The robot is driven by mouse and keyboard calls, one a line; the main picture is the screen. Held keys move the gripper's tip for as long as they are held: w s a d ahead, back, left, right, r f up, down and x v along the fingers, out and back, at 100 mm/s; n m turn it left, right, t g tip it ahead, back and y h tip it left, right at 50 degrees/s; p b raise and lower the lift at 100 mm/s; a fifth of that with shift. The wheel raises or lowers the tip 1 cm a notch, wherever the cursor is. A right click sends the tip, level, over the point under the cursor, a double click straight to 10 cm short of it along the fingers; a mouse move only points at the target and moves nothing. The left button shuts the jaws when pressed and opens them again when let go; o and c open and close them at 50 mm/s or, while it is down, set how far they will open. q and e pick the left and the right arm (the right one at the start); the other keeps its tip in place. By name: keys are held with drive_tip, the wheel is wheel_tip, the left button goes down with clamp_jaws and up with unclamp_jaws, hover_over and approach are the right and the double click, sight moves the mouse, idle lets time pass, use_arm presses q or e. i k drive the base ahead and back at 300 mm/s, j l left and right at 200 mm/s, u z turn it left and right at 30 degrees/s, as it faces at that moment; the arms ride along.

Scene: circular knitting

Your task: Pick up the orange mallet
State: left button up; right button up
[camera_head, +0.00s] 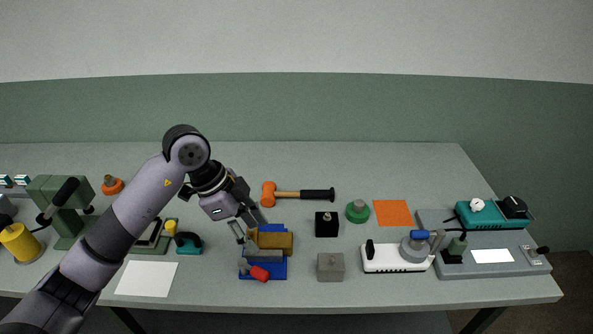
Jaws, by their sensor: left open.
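The orange mallet (296,194) lies on the table near the middle. Its orange head (268,194) is at the left and its black grip points right. My left gripper (250,226) hangs just left of and nearer than the mallet head, above the back edge of a blue vise-like fixture. Its jaws are open and the mallet is not between them. Part of the gripper is dark and small, so its exact height over the table is hard to tell. My right gripper is not in view.
The blue fixture (277,271) with a brown block stands just in front of the gripper. A black block (326,224), a grey block (330,267) and a green knob (357,211) stand to the right. The table behind the mallet is clear.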

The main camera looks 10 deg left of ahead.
sight(269, 194)
drive_tip(key=i, duration=0.95)
